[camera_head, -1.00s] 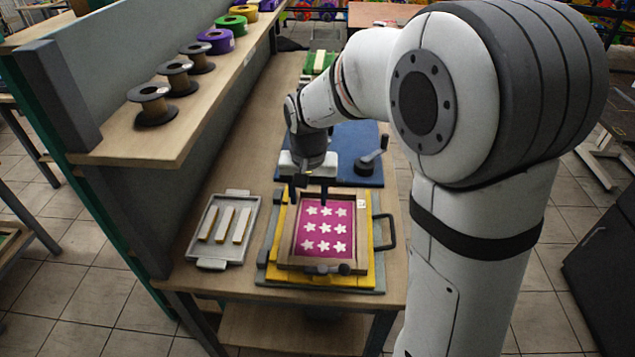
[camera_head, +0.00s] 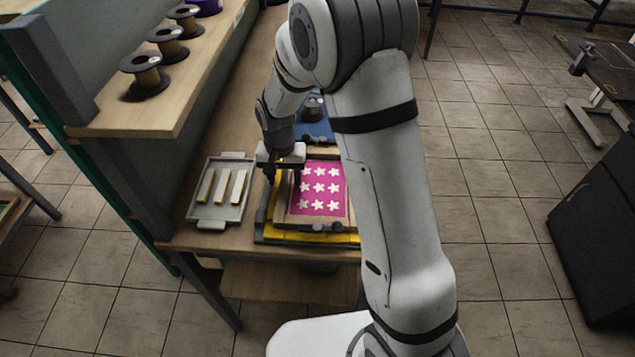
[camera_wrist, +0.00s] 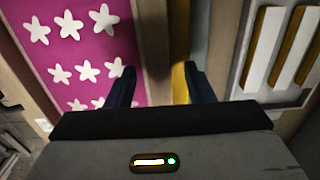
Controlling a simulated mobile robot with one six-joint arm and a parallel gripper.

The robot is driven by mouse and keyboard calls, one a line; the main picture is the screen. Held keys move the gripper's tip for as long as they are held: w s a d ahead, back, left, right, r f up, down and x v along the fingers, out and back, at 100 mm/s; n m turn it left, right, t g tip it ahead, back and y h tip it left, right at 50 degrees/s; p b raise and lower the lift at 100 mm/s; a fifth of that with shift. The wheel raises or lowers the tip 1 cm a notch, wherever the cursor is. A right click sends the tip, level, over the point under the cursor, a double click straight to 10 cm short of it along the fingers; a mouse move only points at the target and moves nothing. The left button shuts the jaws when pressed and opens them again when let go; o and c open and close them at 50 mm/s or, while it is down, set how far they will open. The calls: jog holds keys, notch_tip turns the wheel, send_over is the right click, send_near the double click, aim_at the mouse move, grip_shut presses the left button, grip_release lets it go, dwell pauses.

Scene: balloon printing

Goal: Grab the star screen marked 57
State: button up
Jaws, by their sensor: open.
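The star screen (camera_head: 321,188) is a wooden frame around a magenta sheet with several white stars. It lies on a yellow board (camera_head: 268,222) on the bench. Its number cannot be read now. In the wrist view the magenta sheet (camera_wrist: 90,85) is at the left, with its wooden side rail (camera_wrist: 153,45) between my fingers. My gripper (camera_wrist: 158,85) is open, its dark fingers apart on either side of that rail. In the head view my gripper (camera_head: 284,170) is over the left side of the screen. How far above the rail the fingertips are, I cannot tell.
A grey tray (camera_head: 208,211) with several pale-topped bars lies just left of the screen. A shelf (camera_head: 155,110) with spools (camera_head: 145,77) stands above the bench at the left. A blue base (camera_head: 318,130) is behind the screen.

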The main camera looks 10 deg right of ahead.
jog(key=shift+c, duration=0.5)
grip_shut()
jog(key=shift+r, duration=0.1)
